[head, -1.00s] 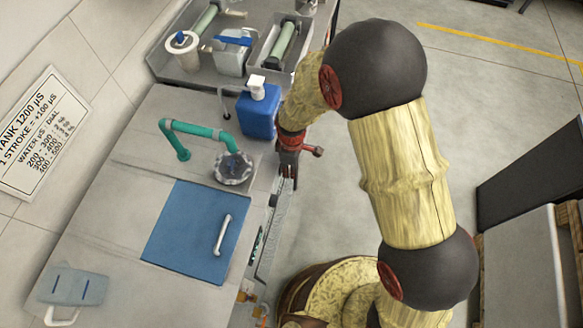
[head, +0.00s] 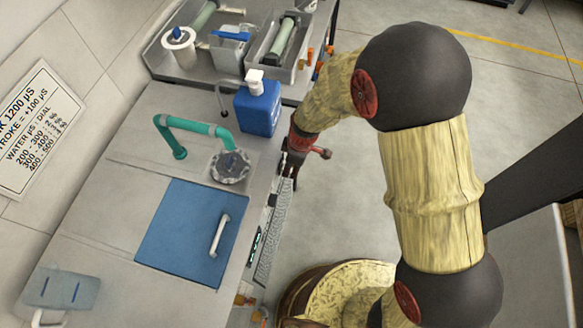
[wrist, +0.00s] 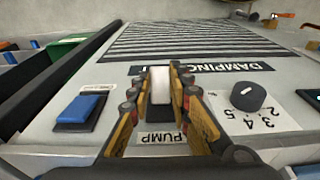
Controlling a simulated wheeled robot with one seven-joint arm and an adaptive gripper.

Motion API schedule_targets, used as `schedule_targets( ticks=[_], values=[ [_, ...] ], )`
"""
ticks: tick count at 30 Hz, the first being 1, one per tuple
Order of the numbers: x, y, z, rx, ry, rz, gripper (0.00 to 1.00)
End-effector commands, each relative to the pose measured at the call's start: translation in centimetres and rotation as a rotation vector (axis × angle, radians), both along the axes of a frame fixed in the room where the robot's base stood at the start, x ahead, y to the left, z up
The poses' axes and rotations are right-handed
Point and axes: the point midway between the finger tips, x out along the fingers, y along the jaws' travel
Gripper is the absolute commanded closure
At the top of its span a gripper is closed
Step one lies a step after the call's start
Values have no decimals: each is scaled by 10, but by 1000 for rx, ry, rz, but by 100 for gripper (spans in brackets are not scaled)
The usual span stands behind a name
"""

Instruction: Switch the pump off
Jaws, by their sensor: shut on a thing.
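In the wrist view, a white block-shaped switch (wrist: 160,84) stands on the grey panel, in line with a label reading PUMP (wrist: 162,138). My gripper (wrist: 159,92) has its yellow and dark fingers on either side of it and is shut on it. The fingers hide the switch's sides, and I cannot tell whether it is set on or off. In the head view, my gripper (head: 290,180) is at the front side of the cabinet, below the worktop's edge, and the switch is hidden there.
On the panel, a blue rocker (wrist: 79,110) lies left of my fingers and a black numbered dial (wrist: 248,95) to the right. A blue bottle (head: 257,108), a teal pipe (head: 195,126) and a blue lid (head: 188,232) are on the worktop.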

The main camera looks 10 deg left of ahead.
Motion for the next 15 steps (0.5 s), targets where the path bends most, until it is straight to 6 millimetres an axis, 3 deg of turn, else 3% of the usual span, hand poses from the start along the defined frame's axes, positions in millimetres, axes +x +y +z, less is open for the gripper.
schedule_targets(
  ticks=[1, 2, 11, 15],
  values=[
    [0, 0, 0, 0, 0, 0, 100],
    [0, 0, 0, 0, 0, 0, 79],
    [0, 0, 0, 0, 0, 0, 62],
    [0, 0, 0, 0, 0, 0, 62]
  ],
)
